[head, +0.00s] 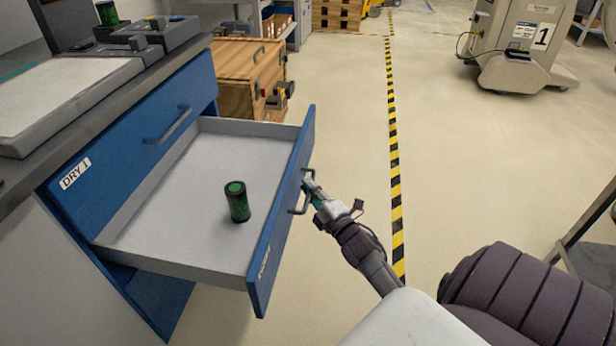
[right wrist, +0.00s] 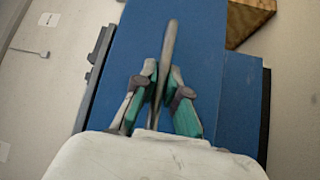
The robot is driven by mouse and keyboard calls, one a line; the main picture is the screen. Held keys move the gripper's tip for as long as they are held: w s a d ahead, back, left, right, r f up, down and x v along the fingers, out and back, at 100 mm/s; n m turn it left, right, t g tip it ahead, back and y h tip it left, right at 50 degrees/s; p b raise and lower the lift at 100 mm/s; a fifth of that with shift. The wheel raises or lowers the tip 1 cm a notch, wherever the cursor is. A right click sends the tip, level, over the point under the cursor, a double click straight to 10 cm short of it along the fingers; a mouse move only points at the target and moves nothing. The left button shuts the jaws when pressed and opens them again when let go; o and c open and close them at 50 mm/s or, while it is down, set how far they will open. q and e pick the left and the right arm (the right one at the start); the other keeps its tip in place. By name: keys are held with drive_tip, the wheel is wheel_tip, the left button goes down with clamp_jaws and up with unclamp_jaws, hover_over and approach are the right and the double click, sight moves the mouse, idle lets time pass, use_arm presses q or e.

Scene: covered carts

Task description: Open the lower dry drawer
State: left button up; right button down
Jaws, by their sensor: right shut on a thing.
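The lower dry drawer (head: 278,225) is pulled well out from the blue cabinet in the head view. Its grey inside shows, and a dark green can (head: 237,201) stands upright in it. My right gripper (head: 308,184) is at the drawer's front, shut on its handle (head: 298,206). In the right wrist view the green-padded fingers (right wrist: 162,85) are on both sides of the handle bar (right wrist: 169,48), with the blue drawer front behind. The upper drawer, marked DRY 1 (head: 75,172), is closed above it. My left gripper is not in view.
A grey worktop (head: 100,107) with equipment lies above the drawers. A wooden crate (head: 238,75) stands beyond the cabinet. A yellow-black floor stripe (head: 394,160) runs at the right, with clear floor around it. A grey machine marked 1 (head: 515,45) stands at the back right.

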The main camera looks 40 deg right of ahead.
drive_tip(key=c, duration=1.2)
unclamp_jaws()
drive_tip(key=s+a+f, duration=0.1)
drive_tip(key=s, duration=1)
drive_tip(key=shift+s+a+f, duration=0.3)
drive_tip(key=shift+s, duration=0.1)
